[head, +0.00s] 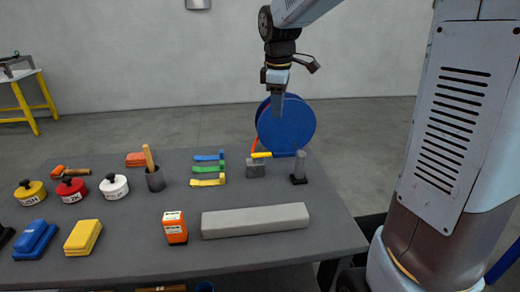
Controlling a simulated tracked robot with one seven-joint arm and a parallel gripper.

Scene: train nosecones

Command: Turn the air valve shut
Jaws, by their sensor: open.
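The air valve looks to be the small grey block (256,168) with a yellow lever (261,155) on top, at the back right of the table in the head view. The lever lies roughly level and points left and right. My gripper (278,110) hangs above and slightly right of the valve, pointing down, in front of the blue reel in the picture. It is apart from the lever and holds nothing that I can see. Its fingers are seen nearly edge-on, so the gap between them is hard to make out.
A large blue reel (288,128) with an orange hose stands behind the valve. A dark grey post (299,168) stands close to its right. Blue, green and yellow clips (208,169) lie to its left.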

